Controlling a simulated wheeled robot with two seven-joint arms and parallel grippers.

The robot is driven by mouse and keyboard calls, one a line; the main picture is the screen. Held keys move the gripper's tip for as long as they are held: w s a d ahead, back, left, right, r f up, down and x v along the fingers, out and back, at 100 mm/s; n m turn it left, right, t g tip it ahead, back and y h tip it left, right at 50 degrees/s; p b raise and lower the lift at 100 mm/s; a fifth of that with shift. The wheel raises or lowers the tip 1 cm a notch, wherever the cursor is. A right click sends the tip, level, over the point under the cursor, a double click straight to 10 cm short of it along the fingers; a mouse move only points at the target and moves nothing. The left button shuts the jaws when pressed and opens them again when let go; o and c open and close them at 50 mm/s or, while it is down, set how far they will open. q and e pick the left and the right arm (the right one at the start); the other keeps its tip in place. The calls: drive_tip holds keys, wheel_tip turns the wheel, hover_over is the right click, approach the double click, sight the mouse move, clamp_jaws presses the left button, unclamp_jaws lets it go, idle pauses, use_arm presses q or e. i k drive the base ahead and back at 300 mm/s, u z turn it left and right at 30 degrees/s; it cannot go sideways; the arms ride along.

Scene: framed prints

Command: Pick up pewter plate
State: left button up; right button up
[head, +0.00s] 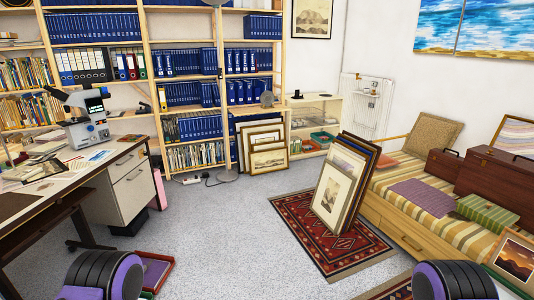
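I cannot make out a pewter plate for certain in the head view. A small grey round object (267,98) shows in front of the shelves, too small to identify. My grippers are not in view. Only black and purple parts of my own arms show at the bottom left and bottom right edges.
A desk (28,208) with a microscope (88,122) and papers stands at left. Framed prints (338,187) lean together on a red rug (288,222). A striped daybed (408,212) with cases and a cushion (432,133) is at right. Grey carpet (215,235) between is clear.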

sight(267, 98)
drive_tip(key=u, duration=0.35)
drive_tip(key=i, duration=2.65)
drive_tip(key=u, duration=0.25)
drive_tip(key=i, duration=2.6)
drive_tip(key=z, duration=0.2)
drive_tip(key=i, duration=1.55)
drive_tip(key=z, duration=0.1)
